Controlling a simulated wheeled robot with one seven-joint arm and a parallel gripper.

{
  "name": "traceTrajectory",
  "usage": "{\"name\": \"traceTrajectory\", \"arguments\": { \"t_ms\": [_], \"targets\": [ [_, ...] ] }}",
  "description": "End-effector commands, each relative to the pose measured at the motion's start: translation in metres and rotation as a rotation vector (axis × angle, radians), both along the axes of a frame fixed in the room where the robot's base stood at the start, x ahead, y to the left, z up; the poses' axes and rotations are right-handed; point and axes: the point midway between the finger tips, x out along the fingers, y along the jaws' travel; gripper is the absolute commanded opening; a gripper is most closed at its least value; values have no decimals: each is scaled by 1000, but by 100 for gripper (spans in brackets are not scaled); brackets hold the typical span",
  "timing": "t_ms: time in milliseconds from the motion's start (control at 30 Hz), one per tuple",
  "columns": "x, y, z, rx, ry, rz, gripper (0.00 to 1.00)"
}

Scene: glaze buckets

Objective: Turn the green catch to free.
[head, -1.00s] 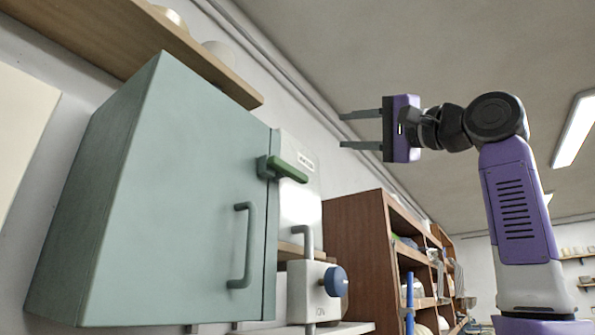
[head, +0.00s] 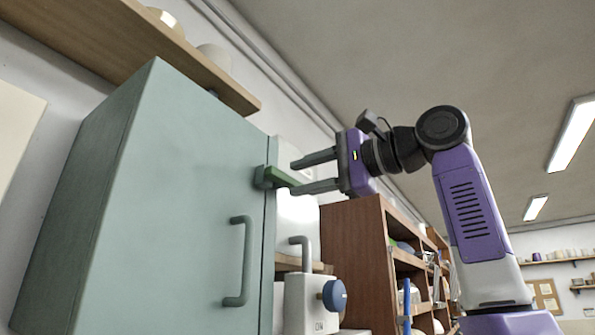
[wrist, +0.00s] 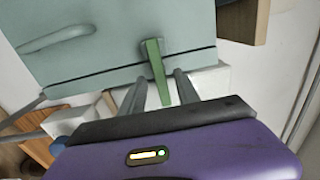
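The green catch (head: 280,178) sits on the right edge of the pale green cabinet door, on a darker mount. In the wrist view the catch (wrist: 157,70) lies across the door's dark seam, its free end pointing toward my gripper. My gripper (head: 292,176) is open, its two grey fingers pointing left at the catch. In the wrist view the fingertips of my gripper (wrist: 160,82) lie on either side of the catch's free end, with gaps visible. I cannot tell whether either finger touches it. The cabinet (head: 170,215) door is closed.
A door handle (head: 240,262) projects below the catch. A white box with a blue knob (head: 334,295) stands below right. A wooden shelf (head: 150,50) runs above the cabinet, and a brown shelf unit (head: 352,245) stands behind. Open room lies above my arm.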

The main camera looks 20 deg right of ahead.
Motion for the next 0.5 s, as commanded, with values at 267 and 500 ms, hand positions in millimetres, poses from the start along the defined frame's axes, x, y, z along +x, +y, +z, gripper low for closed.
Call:
{"name": "traceTrajectory", "arguments": {
  "t_ms": [267, 500],
  "targets": [
    [13, 9, 0, 0, 0, 0, 38],
    [13, 9, -1, -1, -1, 0, 28]
  ]
}}
